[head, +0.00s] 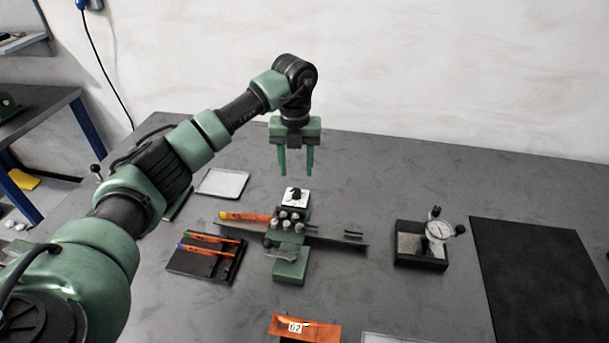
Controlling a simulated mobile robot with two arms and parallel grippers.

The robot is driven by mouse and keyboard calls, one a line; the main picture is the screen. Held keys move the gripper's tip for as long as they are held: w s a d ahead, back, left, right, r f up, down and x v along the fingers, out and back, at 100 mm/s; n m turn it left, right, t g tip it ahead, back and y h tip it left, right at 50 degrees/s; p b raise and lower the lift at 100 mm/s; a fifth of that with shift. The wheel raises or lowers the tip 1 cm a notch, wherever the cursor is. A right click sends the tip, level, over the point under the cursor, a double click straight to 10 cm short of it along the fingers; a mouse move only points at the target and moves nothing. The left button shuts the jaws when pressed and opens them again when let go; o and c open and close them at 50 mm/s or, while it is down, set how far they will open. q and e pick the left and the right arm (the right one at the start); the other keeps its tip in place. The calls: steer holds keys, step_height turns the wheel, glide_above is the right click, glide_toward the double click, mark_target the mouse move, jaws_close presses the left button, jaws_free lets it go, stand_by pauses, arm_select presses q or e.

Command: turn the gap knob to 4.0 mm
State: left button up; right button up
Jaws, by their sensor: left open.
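The gap knob (296,193) is a small black knob on a white dial plate (289,202) at the far end of a green bench device (291,262). The dial's marks are too small to read, so I cannot tell its setting. My left gripper (296,172) is open and empty, with its two green fingers pointing down. Its fingertips appear just above the knob in the head view, apart from it. My right gripper is not in view.
Several silver knobs and a long dark strip (340,240) sit at the device. A black tray with orange-marked strips (205,258) stands left. A dial gauge on a black base (422,262) and a dark mat (535,270) lie right. An orange piece labelled 07 (306,329) is in front.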

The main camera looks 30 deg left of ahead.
mark_target(296, 190)
arm_select(q)
steer(key=f, duration=0.2)
steer(key=f+p, duration=0.1)
steer(key=f, duration=0.3)
steer(key=shift+s, duration=0.3)
steer(key=shift+w+f, duration=0.1)
steer(key=shift+f, duration=0.4)
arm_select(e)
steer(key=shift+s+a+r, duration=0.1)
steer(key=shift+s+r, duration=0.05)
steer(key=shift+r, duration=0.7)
arm_select(q)
steer(key=shift+c, duration=0.4)
jaws_close()
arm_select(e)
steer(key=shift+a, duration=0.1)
